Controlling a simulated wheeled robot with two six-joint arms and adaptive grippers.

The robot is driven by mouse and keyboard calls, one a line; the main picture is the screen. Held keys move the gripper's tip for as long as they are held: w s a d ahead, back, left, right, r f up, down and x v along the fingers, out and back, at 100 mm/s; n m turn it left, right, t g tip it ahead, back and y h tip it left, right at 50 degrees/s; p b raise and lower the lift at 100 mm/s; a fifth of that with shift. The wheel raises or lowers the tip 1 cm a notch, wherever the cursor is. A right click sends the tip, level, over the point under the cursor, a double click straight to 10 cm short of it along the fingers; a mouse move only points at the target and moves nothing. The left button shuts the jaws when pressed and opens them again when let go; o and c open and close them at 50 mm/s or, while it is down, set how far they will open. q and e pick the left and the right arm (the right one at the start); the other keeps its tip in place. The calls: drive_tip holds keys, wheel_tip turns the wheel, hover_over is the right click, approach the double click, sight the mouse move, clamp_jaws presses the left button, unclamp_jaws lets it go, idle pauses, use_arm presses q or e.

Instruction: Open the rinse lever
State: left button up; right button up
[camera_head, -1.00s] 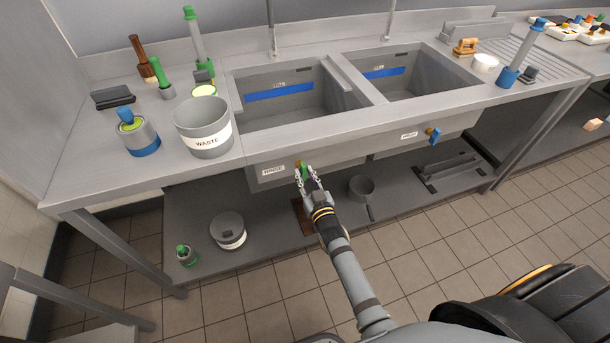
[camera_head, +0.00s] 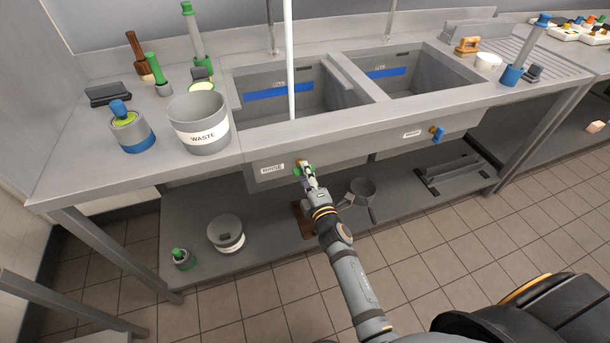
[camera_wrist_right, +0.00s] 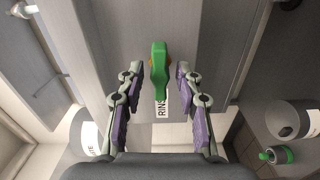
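The rinse lever, a green handle (camera_wrist_right: 158,68) on a brass fitting, sits on the front panel of the left sink beside the white rinse label (camera_head: 272,169). My right gripper (camera_head: 306,170) is at this lever, largely covering it in the head view. In the right wrist view the two purple-padded fingers (camera_wrist_right: 157,75) are apart, one on each side of the handle, with gaps between. A white stream of water (camera_head: 290,65) falls into the left sink (camera_head: 300,108). My left gripper is not in view.
A blue-handled lever (camera_head: 438,135) is on the right sink's panel. A waste bucket (camera_head: 200,125) stands on the counter left of the sinks. A pan (camera_head: 361,190), a small pot (camera_head: 226,234) and a green-topped jar (camera_head: 182,259) stand on the lower shelf.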

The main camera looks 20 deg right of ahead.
drive_tip(key=s, duration=0.7)
drive_tip(key=shift+d, duration=0.15)
idle(0.3)
drive_tip(key=s+d+f+m+g+p, duration=0.1)
drive_tip(key=s+f+m+g+p, duration=0.3)
drive_tip(key=f, duration=0.6)
drive_tip(key=s+d+f+m+g, duration=0.1)
drive_tip(key=s+f+m+g, duration=0.1)
drive_tip(key=s+f, duration=0.55)
drive_tip(key=s+d+f+m+g+p, duration=0.2)
drive_tip(key=s+f+m+g, duration=0.15)
drive_tip(key=f, duration=0.75)
drive_tip(key=s+d+f+m+g+p, duration=0.1)
drive_tip(key=s+d+f+m+g, duration=0.1)
drive_tip(key=s, duration=0.6)
drive_tip(key=s+d+f+m+g+h+p, duration=0.1)
drive_tip(key=s+d+f+m+g, duration=0.1)
drive_tip(key=s+f, duration=0.3)
drive_tip(key=s+d+f+m+g+p, duration=0.1)
drive_tip(key=s+d+f+m+g, duration=0.1)
drive_tip(key=s, duration=1.1)
drive_tip(key=shift+d+f+m+g, duration=0.4)
drive_tip(key=shift+f+m+g, duration=0.35)
drive_tip(key=shift+m, duration=0.3)
